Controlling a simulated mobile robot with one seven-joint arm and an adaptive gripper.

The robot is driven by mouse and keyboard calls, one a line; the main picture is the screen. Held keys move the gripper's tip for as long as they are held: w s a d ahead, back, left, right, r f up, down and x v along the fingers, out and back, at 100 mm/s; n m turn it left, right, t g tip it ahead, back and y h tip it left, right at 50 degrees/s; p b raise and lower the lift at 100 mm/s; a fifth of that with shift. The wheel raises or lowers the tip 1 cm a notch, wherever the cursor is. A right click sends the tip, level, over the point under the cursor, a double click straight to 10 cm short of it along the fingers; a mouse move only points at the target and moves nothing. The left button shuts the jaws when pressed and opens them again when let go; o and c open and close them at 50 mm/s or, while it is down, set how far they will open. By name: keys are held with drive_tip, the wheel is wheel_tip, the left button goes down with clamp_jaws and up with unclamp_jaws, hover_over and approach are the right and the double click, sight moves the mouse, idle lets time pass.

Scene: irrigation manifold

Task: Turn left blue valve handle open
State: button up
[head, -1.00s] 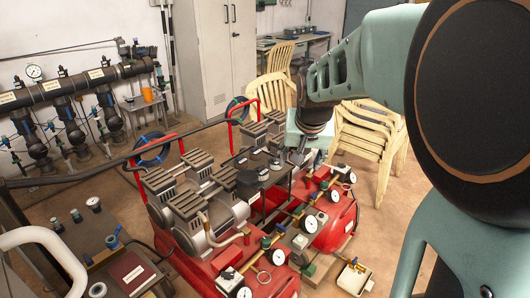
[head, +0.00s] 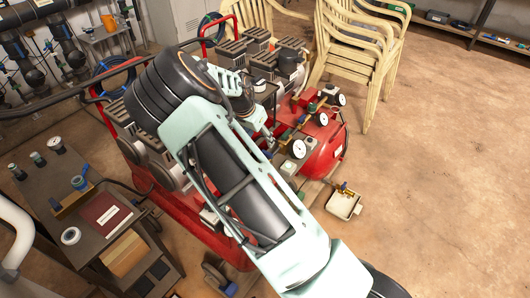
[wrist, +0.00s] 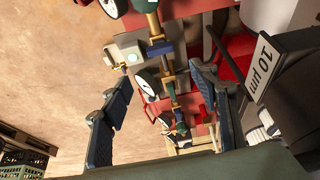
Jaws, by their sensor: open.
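In the wrist view, a brass pipe line runs down between my fingers. A dark blue handle (wrist: 160,48) sits on its upper part, and a smaller blue part (wrist: 173,101) lies lower on it. I cannot tell which is the left handle, or whether either is open. My gripper (wrist: 160,82) is open, its dark blue fingers wide apart on either side of the line, holding nothing. In the head view my arm hides part of the pipework. A pressure gauge (head: 298,149) shows beside my wrist.
Red compressors (head: 325,150) with dark finned heads stand under and behind my arm. Stacked cream chairs (head: 350,60) stand behind. A cart with a maroon book (head: 106,216) is at left. The floor at right is clear.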

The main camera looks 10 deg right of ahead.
sight(267, 153)
drive_tip(key=b+x, duration=0.1)
drive_tip(key=x, duration=1.1)
drive_tip(key=shift+a+f+b, duration=0.1)
drive_tip(key=shift+f+b, duration=0.1)
drive_tip(key=shift+b, duration=0.15)
drive_tip(key=c, duration=1.2)
drive_tip(key=shift+o, duration=0.2)
